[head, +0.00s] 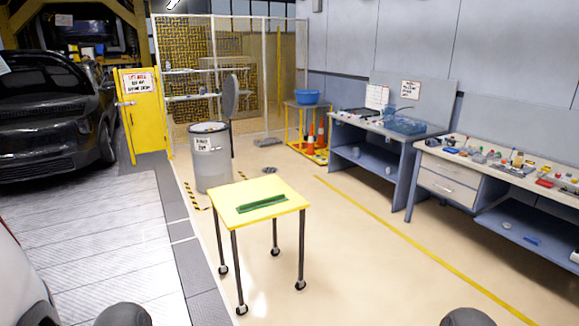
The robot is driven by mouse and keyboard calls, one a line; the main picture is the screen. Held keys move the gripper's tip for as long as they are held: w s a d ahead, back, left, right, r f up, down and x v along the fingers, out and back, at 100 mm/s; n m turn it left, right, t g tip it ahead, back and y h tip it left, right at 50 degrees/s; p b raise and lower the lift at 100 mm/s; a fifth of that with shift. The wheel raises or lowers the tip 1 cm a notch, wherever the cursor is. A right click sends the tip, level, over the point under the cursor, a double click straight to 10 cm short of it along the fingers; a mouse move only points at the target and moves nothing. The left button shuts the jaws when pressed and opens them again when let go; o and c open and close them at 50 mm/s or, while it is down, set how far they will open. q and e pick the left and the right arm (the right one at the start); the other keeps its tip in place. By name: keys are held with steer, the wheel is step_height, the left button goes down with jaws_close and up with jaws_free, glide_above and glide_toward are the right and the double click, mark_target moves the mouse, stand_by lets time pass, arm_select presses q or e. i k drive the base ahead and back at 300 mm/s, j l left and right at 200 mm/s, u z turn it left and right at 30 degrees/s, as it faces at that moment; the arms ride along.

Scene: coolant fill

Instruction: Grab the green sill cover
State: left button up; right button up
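The green sill cover (262,204) is a long, narrow strip. It lies flat on the yellow top of a small wheeled table (231,197), near the middle of the head view. Nothing touches it apart from the tabletop. Neither of my grippers shows. Only dark rounded shapes, likely parts of my own body, appear at the bottom edge, well short of the table.
Workbenches (398,150) with tools line the right wall. A grey bin (213,170) stands behind the table, with a yellow cabinet (143,115) beyond. A black car (50,115) is at left. The floor (370,270) right of the table is clear.

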mark_target(258, 204)
steer(key=i+u, duration=0.2)
steer(key=i, duration=0.3)
steer(key=i+l+u, duration=0.25)
steer(key=i, duration=0.2)
steer(key=i+l+u, duration=0.2)
steer(key=i, duration=0.3)
steer(key=i+l+u, duration=0.25)
steer(key=i, duration=0.2)
